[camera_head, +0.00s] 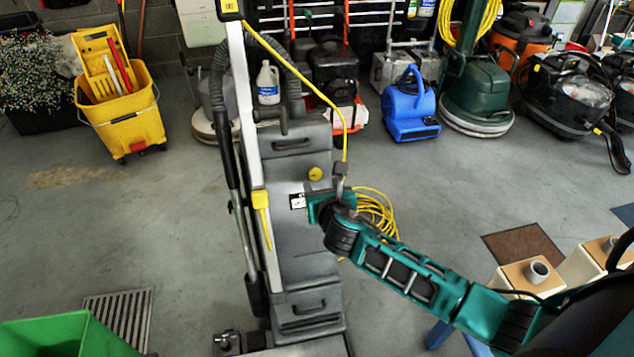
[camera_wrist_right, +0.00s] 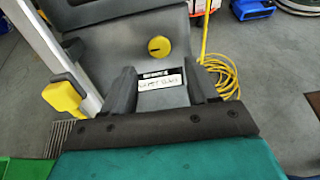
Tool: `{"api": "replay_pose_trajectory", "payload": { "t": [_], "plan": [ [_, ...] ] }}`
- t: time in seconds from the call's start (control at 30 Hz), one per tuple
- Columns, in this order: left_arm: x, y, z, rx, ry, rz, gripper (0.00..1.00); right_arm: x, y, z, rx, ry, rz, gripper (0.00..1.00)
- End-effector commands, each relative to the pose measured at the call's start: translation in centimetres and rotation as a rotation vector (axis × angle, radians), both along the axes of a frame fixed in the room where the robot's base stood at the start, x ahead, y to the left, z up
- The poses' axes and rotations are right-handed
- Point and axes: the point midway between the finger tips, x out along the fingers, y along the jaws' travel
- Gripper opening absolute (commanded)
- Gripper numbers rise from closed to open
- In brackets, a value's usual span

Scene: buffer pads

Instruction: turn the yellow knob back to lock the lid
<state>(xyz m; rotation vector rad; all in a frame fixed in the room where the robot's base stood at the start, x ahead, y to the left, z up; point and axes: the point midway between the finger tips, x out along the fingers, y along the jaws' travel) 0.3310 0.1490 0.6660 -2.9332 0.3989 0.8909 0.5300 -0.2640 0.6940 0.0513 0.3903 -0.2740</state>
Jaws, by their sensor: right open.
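The yellow knob (camera_head: 315,174) is a small round disc on the front of the grey upright machine (camera_head: 300,255). In the right wrist view the knob (camera_wrist_right: 159,47) has a dark slot lying roughly level across it. The lid around the knob looks closed against the body, but I cannot tell if it is locked. My right gripper (camera_head: 318,200) is just below the knob in the head view. In the wrist view its two dark fingers (camera_wrist_right: 163,85) are apart and empty, with a white label between them, short of the knob. My left gripper is not in view.
A green bin (camera_head: 65,338) is at the lower left. Boxes with grey tubes (camera_head: 530,273) stand at right. Open floor lies left of the machine.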

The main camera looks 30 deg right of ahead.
Motion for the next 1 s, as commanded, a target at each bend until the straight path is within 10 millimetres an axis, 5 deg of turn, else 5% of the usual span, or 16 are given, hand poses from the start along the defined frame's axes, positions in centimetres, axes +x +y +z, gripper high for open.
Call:
{"api": "replay_pose_trajectory", "payload": {
  "t": [0.3, 0.77, 1.0],
  "plan": [
    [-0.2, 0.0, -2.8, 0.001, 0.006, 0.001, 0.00, 4.9, -1.3, -2.4, 0.003, -0.001, 0.000, 0.59],
    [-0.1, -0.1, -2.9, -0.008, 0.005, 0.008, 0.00, 6.0, -1.6, -2.6, 0.003, 0.000, 0.001, 0.59],
    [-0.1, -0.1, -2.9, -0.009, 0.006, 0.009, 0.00, 6.0, -1.6, -2.6, 0.004, 0.000, 0.001, 0.36]
  ]
}}
